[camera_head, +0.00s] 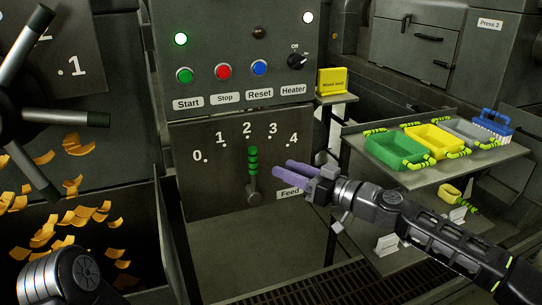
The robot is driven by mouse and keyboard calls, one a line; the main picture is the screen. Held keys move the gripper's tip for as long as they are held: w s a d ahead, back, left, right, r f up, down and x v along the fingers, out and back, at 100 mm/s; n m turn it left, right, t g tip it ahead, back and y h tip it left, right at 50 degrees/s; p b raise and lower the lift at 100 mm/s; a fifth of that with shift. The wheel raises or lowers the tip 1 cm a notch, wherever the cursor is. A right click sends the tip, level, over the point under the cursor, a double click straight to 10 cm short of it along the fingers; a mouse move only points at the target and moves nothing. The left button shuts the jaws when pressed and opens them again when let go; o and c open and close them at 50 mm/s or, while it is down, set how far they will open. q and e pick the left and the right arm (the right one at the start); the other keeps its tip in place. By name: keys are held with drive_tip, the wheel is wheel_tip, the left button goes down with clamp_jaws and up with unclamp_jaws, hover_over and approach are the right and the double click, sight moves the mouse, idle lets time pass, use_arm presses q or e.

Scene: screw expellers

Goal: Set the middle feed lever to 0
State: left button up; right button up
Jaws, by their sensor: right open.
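The feed lever (253,162) has a green-ringed handle and stands upright on the grey feed panel (222,181), pointing at the 2 mark on the 0 to 4 scale. The 0 mark (198,155) is at the left end of the scale. My right gripper (281,168) has purple fingers and is open. It is just right of the lever, its fingertips pointing left toward the handle, with a small gap between them in the picture. I cannot tell the gap in depth. My left gripper is out of view.
A control box with a red stop button (223,72) hangs above the feed panel. A dark spoked handwheel (52,118) is at the left, above orange flakes (70,220). A shelf (482,160) with green, yellow and grey trays is at the right, behind my right arm.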

sight(256, 162)
drive_tip(key=shift+s+a+n+g, duration=0.35)
drive_tip(key=shift+s+n, duration=0.3)
drive_tip(key=shift+n, duration=0.55)
drive_tip(key=shift+a+r, duration=0.1)
drive_tip(key=p+x, duration=0.1)
drive_tip(key=x, duration=0.6)
drive_tip(key=shift+r+p, duration=0.2)
drive_tip(key=shift+p, duration=0.15)
drive_tip(key=shift+w+a+f, duration=0.1)
drive_tip(key=shift+w+a, duration=0.15)
drive_tip(key=shift+a, duration=0.05)
drive_tip(key=shift+c, duration=0.4)
